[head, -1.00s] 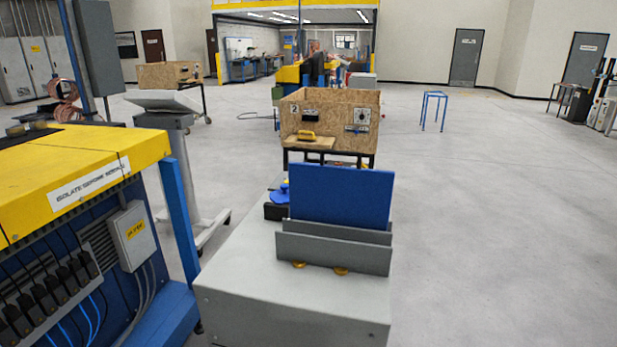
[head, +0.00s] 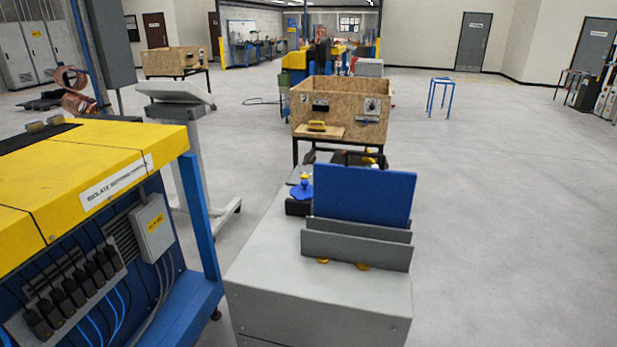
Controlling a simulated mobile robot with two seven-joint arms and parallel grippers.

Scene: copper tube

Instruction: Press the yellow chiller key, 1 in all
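I cannot make out a yellow chiller key for certain. Two small yellow-orange round pieces, one at the left (head: 322,260) and one at the right (head: 362,266), show at the foot of the grey plates on top of a grey cabinet (head: 310,305). They are too small to identify. A blue panel (head: 365,195) stands upright behind the grey plates (head: 355,250) and hides part of what lies behind. Neither of my grippers is in view.
A yellow and blue machine (head: 100,165) stands close on the left. A grey pedestal with a sloped top (head: 175,100) is behind it. Open floor (head: 510,220) lies to the right.

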